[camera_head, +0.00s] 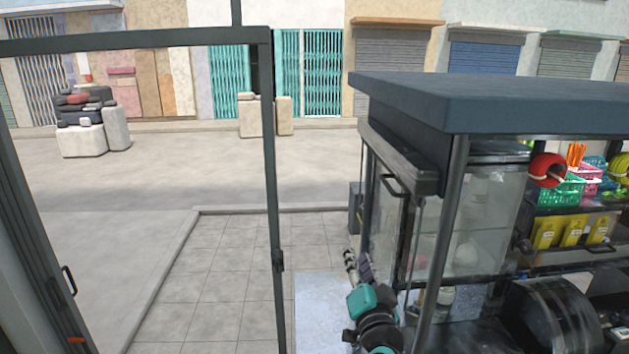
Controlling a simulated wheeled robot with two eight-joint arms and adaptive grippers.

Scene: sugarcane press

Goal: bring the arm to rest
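My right arm, with teal and black parts, comes up from the bottom edge beside the stall. My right gripper (357,265) is at its end, small in view, in front of the left side of the stall (490,98). Its fingers point up and away from me. The frame is too coarse to show whether they are apart or closed, and I see no object clearly held in them. My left gripper is not in view.
The stall's posts and glass panels stand close to the right of my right arm. Its shelves hold baskets (560,190) and yellow packets (573,230). A dark metal frame (272,160) stands at the left. The tiled floor (215,285) between is clear.

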